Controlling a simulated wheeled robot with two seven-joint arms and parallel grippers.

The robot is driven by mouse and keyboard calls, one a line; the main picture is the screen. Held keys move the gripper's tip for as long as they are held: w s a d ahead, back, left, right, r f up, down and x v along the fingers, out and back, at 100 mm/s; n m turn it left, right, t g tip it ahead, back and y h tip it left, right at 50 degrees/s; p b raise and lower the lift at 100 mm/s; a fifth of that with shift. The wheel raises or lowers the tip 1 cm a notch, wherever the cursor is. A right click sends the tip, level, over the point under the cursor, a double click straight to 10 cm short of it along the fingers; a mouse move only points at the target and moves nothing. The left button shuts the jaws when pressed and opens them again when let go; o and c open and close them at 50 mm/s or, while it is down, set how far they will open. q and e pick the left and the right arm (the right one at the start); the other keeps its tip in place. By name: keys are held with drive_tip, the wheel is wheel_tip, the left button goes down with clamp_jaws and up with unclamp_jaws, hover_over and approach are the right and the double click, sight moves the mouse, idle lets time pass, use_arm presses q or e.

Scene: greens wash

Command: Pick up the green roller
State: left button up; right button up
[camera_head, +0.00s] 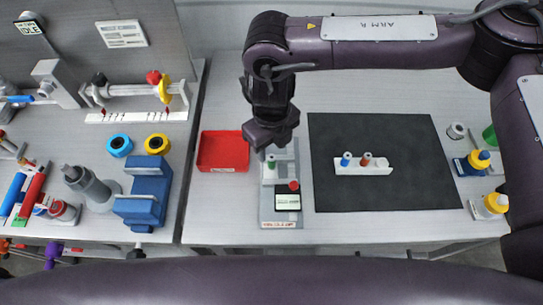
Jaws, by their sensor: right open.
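A small green piece (271,161), which looks like the green roller, stands upright on the grey bench device (267,211). My right gripper (272,146) points down just above and behind it. Its jaws are open, and the wrist hides part of the device's back. I cannot tell whether the fingertips are beside the green piece or still above it. My left gripper is not in view.
A red tray (222,166) lies left of the device. To the right, a black mat (400,135) carries a white rack (376,170) with a blue and a brown-red piece. Bottles (489,206) and a green cylinder (490,136) stand at the right edge. A blue clamp block (146,189) stands further left.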

sight(271, 156)
wheel_tip(271, 156, down, 4)
drive_tip(key=shift+f+p, duration=0.25)
drive_tip(key=shift+p, duration=0.8)
drive_tip(key=shift+w+f, duration=0.1)
drive_tip(key=shift+f, duration=0.15)
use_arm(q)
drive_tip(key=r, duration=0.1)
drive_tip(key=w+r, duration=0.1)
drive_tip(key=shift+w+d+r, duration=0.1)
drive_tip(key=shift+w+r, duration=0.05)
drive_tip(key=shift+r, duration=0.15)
use_arm(e)
clamp_jaws()
drive_tip(key=shift+r, duration=0.1)
